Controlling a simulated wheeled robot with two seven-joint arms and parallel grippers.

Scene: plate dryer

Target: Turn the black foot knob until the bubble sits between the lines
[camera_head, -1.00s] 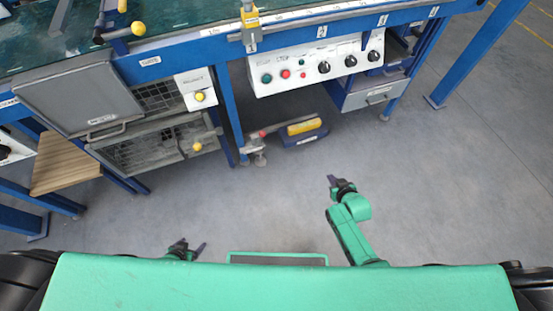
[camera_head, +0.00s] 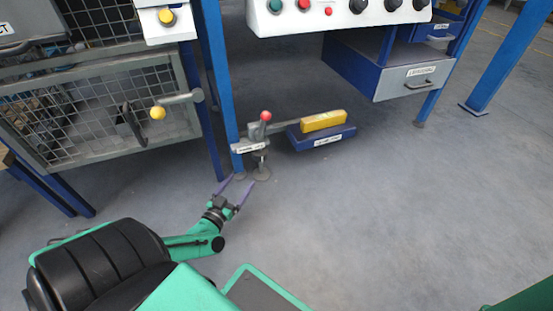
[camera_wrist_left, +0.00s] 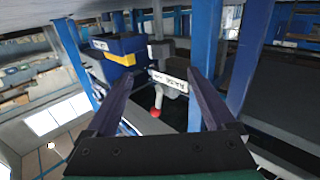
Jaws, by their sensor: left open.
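My left gripper (camera_head: 237,183) is open and empty just in front of the foot of the blue table leg. Its two purple fingers also show in the left wrist view (camera_wrist_left: 161,76). Close beyond the fingertips stands a foot assembly with a dark upright part (camera_head: 260,157), probably the black knob, above a round floor pad (camera_head: 261,174). A white labelled plate (camera_head: 249,147) and a red ball-ended lever (camera_head: 265,116) sit above it. The plate (camera_wrist_left: 168,81) and red ball (camera_wrist_left: 155,113) show between the fingers in the wrist view. I cannot make out the bubble or lines. My right gripper is out of view.
A yellow block (camera_head: 323,121) sits on a blue labelled base (camera_head: 320,138) right of the foot. Floor to the right is open.

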